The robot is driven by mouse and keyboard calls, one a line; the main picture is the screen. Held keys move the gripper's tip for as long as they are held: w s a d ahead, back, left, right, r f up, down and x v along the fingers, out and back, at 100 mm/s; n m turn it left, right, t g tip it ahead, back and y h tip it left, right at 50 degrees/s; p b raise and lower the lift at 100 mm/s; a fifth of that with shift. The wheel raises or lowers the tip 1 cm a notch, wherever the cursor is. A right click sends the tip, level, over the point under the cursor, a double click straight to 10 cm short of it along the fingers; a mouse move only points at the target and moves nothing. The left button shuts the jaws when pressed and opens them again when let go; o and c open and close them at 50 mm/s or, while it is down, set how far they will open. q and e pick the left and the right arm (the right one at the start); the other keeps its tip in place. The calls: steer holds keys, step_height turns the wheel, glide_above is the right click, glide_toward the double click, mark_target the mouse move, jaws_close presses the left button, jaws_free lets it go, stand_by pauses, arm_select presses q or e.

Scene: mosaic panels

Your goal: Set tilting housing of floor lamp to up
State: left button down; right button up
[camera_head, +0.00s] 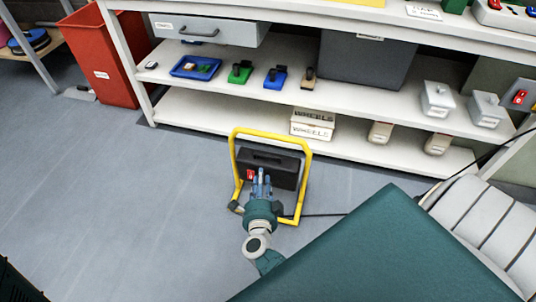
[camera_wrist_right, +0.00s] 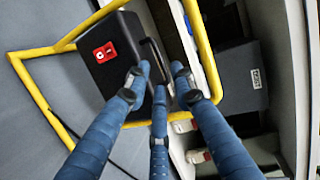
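The floor lamp has a yellow tube frame (camera_head: 307,165) standing on the floor in front of the shelf. Its black tilting housing (camera_head: 283,170) sits inside the frame, with a red switch on its face. In the right wrist view the housing (camera_wrist_right: 85,65) has a dark handle bar along one edge. My right gripper (camera_head: 261,180) is in front of the housing and covers part of it. In the right wrist view its blue fingers (camera_wrist_right: 159,82) are spread, with the handle's end near the gap between the tips. Contact cannot be told. My left gripper is not in view.
A white shelf (camera_head: 210,98) with small tools and "WHEELS" boxes (camera_head: 312,123) stands close behind the lamp. A red bin (camera_head: 105,60) is at the upper left. A large green surface (camera_head: 390,255) fills the lower right. The floor left of the lamp is clear.

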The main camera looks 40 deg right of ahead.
steer(key=s+a+r+n+y+p, duration=0.4)
steer(key=s+a+n+y+p, duration=0.25)
steer(key=a+n+p, duration=0.75)
steer(key=s+d+n+g+y+p, duration=0.1)
steer(key=s+n+g+y+p, duration=0.2)
steer(key=s+p, duration=1.2)
steer(key=shift+s+d+f+n+g+p, duration=0.25)
steer(key=shift+f+n+g+p, duration=0.25)
steer(key=shift+n+g, duration=1)
steer(key=shift+r+y, duration=0.1)
steer(key=shift+y, duration=0.15)
